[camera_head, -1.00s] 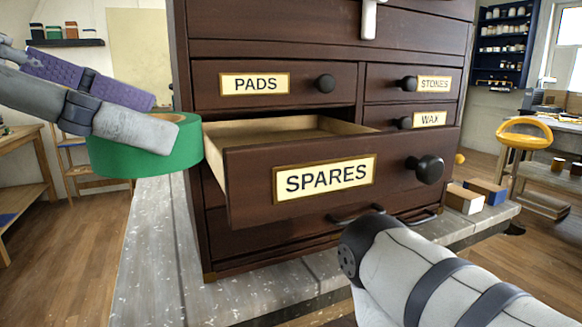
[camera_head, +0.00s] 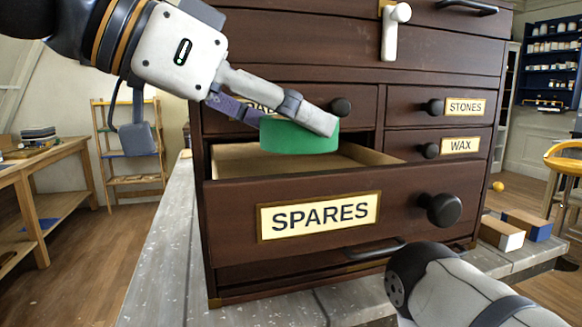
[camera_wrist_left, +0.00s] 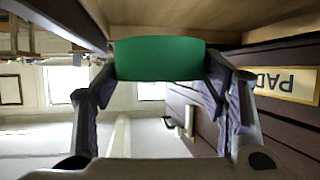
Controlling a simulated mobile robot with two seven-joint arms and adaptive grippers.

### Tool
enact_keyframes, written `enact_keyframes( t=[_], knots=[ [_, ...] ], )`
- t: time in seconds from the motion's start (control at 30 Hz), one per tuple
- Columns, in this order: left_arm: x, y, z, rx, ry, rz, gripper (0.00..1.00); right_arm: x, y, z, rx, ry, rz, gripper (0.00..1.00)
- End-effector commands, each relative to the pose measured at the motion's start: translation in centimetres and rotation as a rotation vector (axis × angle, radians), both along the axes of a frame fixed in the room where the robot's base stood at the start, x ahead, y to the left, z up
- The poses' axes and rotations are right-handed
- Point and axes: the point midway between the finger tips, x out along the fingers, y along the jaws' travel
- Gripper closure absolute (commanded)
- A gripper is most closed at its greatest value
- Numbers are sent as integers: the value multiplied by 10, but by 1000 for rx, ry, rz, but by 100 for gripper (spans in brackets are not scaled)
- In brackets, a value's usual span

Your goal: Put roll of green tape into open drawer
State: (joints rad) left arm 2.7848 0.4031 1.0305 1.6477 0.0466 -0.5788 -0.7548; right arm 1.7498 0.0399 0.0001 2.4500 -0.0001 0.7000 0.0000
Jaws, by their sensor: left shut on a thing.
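In the left wrist view the green tape (camera_wrist_left: 160,60) sits between the two fingers (camera_wrist_left: 160,75). The drawer's pale wooden floor (camera_head: 240,160) shows beside the tape and looks empty where visible. The tape's underside is hidden by neither rim in the head view, but I cannot tell how high it is above the floor. My right gripper is out of view.
The dark wooden chest stands on a grey worktop (camera_head: 165,240). The PADS drawer is shut just above the open one, close behind my left fingers. STONES (camera_head: 465,107) and WAX (camera_head: 460,145) drawers are shut at right. Small blocks (camera_head: 500,233) lie at the right.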

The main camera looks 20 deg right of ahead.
Motion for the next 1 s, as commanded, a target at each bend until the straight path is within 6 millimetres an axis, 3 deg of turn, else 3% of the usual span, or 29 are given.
enact_keyframes(
  t=[0.27,0.4,0.77,0.8,0.87,1.0],
  knots=[
    [24,-6,-29,0,-2,0,66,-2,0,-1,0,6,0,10],
    [23,-6,-54,1,-3,0,66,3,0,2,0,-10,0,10],
    [24,-6,-63,-1,-5,0,66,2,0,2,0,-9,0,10],
    [24,-6,-63,0,-5,0,26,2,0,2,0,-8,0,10],
    [24,-6,-63,0,-5,0,15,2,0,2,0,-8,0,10],
    [24,-6,-62,-1,-5,0,15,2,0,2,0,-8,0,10]
  ],
)
